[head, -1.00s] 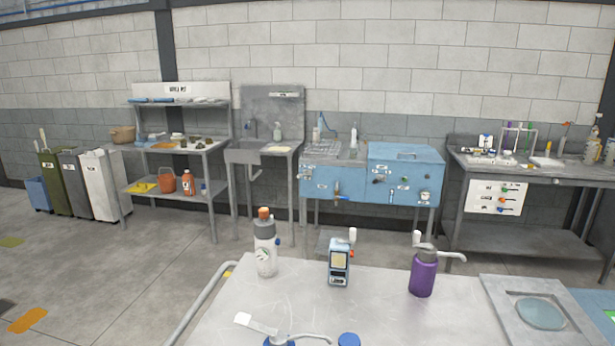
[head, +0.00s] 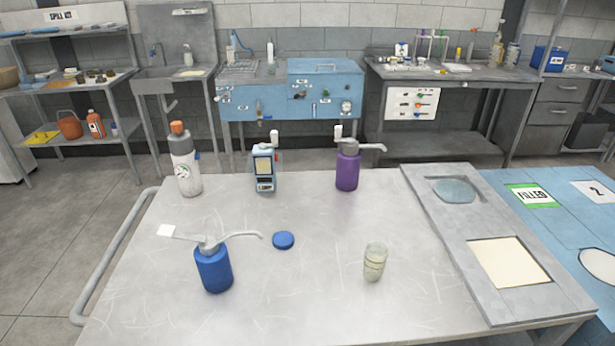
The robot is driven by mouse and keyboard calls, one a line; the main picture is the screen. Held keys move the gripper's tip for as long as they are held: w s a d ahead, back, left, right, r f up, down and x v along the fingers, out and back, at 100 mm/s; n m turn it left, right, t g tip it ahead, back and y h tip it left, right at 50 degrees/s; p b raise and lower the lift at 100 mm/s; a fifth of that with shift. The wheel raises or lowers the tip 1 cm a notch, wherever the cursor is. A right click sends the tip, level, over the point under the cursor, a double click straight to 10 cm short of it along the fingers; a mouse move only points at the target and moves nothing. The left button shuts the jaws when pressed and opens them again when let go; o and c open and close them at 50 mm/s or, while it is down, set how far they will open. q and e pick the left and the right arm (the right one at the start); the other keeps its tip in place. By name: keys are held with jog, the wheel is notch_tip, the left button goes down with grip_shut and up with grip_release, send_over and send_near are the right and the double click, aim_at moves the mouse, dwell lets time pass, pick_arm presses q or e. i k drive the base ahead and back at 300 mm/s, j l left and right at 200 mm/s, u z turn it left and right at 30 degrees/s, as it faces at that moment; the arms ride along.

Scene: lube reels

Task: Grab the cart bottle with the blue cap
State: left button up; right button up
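On the grey cart top (head: 320,290) stands a blue bottle (head: 213,270) with a grey pump head and a white tag. A round blue cap (head: 283,240) lies flat on the cart, apart from any bottle. A white-grey bottle (head: 186,165) with an orange cap stands at the far left. A purple bottle (head: 347,170) with a pump stands at the far edge. A small clear jar (head: 374,263) with pale contents stands right of the middle. I see no bottle wearing a plain blue cap. Neither gripper shows in the head view.
A small blue-grey device (head: 264,170) stands at the cart's far edge. A grey panel (head: 420,190) with a round recess and a cream square lies at the right. A blue surface (head: 545,235) with a "FILLED" label adjoins it. A handrail (head: 112,260) runs along the left edge.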

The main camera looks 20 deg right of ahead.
aim_at(375, 252)
jog(key=k+l+z, duration=0.1)
jog(key=z, duration=0.3)
jog(key=k+l+z, duration=0.15)
jog(key=z, duration=0.25)
jog(key=k+l, duration=0.05)
